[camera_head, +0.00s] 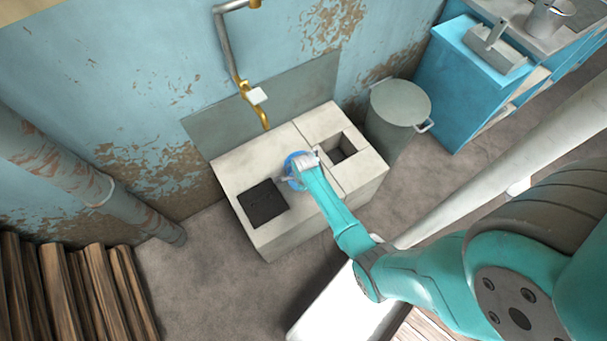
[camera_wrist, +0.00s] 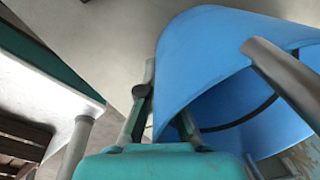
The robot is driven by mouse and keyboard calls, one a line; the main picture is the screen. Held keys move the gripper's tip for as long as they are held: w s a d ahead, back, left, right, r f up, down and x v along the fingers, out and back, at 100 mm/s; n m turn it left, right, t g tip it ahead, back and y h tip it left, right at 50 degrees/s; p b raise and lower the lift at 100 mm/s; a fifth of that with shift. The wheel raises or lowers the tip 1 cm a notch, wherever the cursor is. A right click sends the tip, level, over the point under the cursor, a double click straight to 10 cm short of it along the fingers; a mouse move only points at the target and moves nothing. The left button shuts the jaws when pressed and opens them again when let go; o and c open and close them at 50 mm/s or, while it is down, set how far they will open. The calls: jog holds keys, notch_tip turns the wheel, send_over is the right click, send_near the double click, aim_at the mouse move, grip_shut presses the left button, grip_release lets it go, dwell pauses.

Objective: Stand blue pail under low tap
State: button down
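The blue pail (camera_head: 291,183) shows in the head view over the pale stone block (camera_head: 243,173), between a black plate and a square opening. My gripper (camera_head: 303,163) covers part of it. In the wrist view the pail (camera_wrist: 205,50) fills the upper right, its hollow inside facing down and right. My gripper (camera_wrist: 165,112) has one finger outside the pail wall and one inside, apparently shut on the rim. Whether the pail touches the block I cannot tell. A brass tap (camera_head: 263,115) hangs low on the wall behind the block, above and left of the pail.
The black plate (camera_head: 263,204) lies on the block's left part; the square opening (camera_head: 342,148) is at right. A lidded grey bin (camera_head: 400,104) stands right of the block, beside a blue cabinet (camera_head: 455,85). Wooden planks (camera_head: 80,290) stand lower left. Bare floor (camera_head: 200,270) shows left of the block.

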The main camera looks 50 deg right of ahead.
jog(key=c, duration=1.3)
grip_release()
jog(key=r, duration=0.8)
jog(key=s+r, duration=0.1)
jog(key=r, duration=0.3)
jog(key=shift+a, duration=0.4)
